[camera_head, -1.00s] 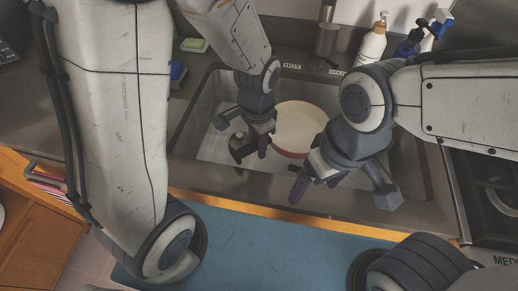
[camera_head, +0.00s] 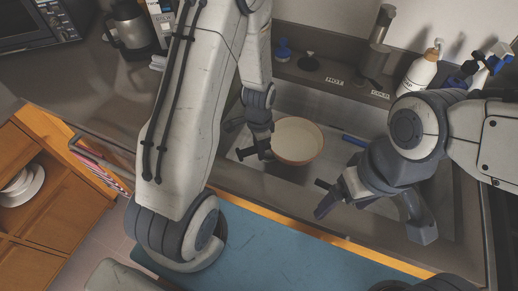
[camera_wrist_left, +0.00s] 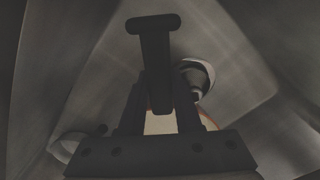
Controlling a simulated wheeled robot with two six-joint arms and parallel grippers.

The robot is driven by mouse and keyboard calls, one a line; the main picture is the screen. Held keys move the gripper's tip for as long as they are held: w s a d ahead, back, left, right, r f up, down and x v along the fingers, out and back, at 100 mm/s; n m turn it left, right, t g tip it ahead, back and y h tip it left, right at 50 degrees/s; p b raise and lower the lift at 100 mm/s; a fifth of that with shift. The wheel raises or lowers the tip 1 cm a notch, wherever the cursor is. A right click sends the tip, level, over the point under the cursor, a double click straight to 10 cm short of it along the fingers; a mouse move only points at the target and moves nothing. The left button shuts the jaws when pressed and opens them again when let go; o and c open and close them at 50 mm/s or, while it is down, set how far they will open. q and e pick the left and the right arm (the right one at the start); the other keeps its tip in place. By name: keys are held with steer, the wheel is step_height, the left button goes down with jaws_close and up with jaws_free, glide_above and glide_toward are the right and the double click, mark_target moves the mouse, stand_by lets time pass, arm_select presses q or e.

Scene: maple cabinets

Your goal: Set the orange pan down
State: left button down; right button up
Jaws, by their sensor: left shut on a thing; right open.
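The orange pan (camera_head: 298,139) is round, with a cream inside and an orange rim. It is in the sink (camera_head: 230,176), left of its middle, and looks roughly level. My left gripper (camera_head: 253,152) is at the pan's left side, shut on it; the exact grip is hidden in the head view. In the left wrist view part of the pan (camera_wrist_left: 160,123) shows pale between the dark fingers. I cannot tell whether the pan touches the sink floor. My right gripper (camera_head: 370,214) is open and empty over the sink's front right part, apart from the pan.
A blue-handled item (camera_head: 355,140) lies right of the pan. A blue mat (camera_head: 290,255) lies below in front.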

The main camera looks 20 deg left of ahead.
arm_select(q)
steer(key=shift+f, duration=0.3)
